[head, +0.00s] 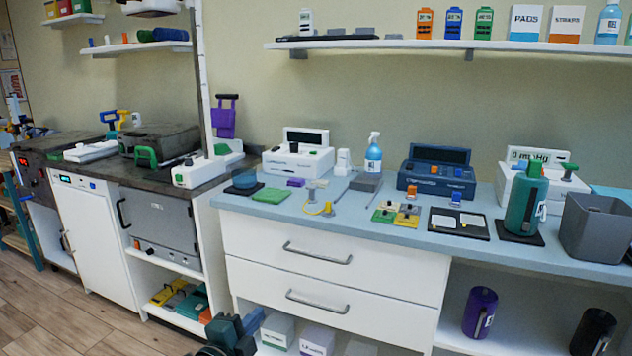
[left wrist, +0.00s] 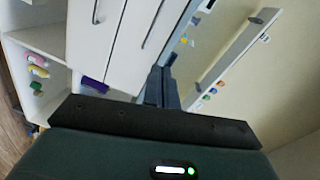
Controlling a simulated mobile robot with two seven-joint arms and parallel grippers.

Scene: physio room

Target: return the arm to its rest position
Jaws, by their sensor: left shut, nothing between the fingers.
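My left gripper (head: 246,326) shows at the bottom edge of the head view, low in front of the counter's white cabinet. Its dark fingers are together and hold nothing. In the left wrist view the shut fingers (left wrist: 163,80) point up the picture, with white drawer fronts and the wall shelf beyond them. Most of the left arm is out of the head view. My right gripper is in neither view.
The blue counter (head: 385,228) carries several devices, a spray bottle (head: 374,155), a green canister (head: 525,205) and a grey bin (head: 595,228). White drawers (head: 330,255) and an open lower shelf with boxes (head: 318,340) lie close to the gripper. Wooden floor (head: 70,315) is clear at left.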

